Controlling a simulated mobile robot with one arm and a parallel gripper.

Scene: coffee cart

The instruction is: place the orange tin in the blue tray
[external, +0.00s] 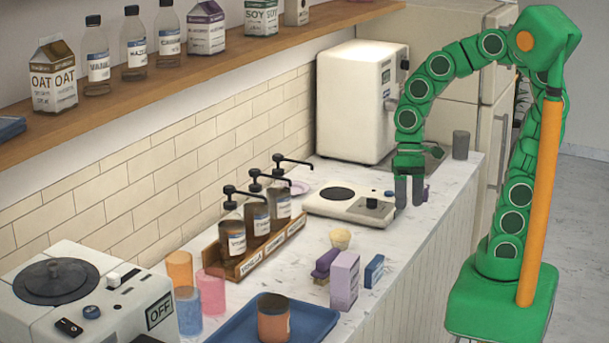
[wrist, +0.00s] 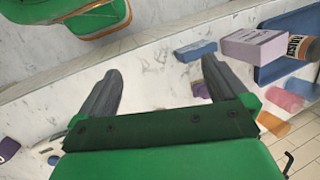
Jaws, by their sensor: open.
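The orange tin (external: 274,326), with a dark label band, stands upright in the blue tray (external: 320,318) at the near end of the counter. In the wrist view the tin (wrist: 298,46) shows at the right edge, partly behind a lilac box, with part of the tray (wrist: 268,73) beside it. My gripper (external: 409,190) points down over the far part of the counter, well away from the tin and tray. In the wrist view its two fingers (wrist: 161,78) are apart with nothing between them.
Syrup bottles (external: 231,236) stand in a wooden rack by the wall. Translucent cups (external: 210,293) stand left of the tray. A white scale (external: 346,204) is beside my gripper.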

